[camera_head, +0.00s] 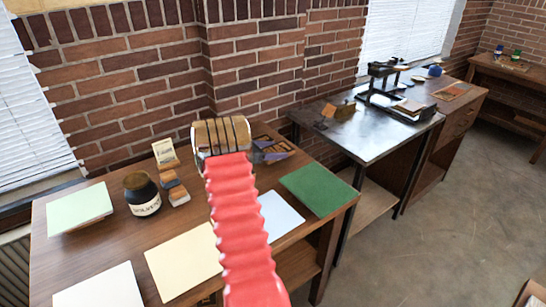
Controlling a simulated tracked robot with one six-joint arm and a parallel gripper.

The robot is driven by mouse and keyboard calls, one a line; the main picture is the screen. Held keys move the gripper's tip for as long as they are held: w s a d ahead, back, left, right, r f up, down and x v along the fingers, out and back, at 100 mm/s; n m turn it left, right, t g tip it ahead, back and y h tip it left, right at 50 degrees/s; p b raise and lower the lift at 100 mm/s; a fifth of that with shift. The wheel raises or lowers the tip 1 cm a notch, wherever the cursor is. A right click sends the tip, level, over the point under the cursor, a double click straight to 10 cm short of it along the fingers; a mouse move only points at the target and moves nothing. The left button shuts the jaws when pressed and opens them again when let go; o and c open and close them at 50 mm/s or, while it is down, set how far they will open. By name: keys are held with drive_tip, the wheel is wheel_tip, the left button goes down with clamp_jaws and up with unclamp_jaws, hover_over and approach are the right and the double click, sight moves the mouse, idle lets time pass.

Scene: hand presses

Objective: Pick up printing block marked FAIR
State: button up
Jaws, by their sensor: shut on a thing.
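My gripper (222,134) is at the end of my red, ribbed arm, over the back part of the near wooden table (60,240). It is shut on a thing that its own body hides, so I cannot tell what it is. Two small wooden blocks (174,187) with darker faces lie to its left. A wooden tray (284,144) with small dark pieces is just right of the gripper and partly behind it. I cannot read the word FAIR on anything in view.
Paper sheets (184,260) and a green mat (317,188) lie in front. A metal-topped table (352,132) with a hand press (385,85) stands to the right. A brick wall is close behind.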

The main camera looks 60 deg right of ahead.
wheel_tip(320, 180, up, 25)
drive_tip(key=shift+r, duration=0.15)
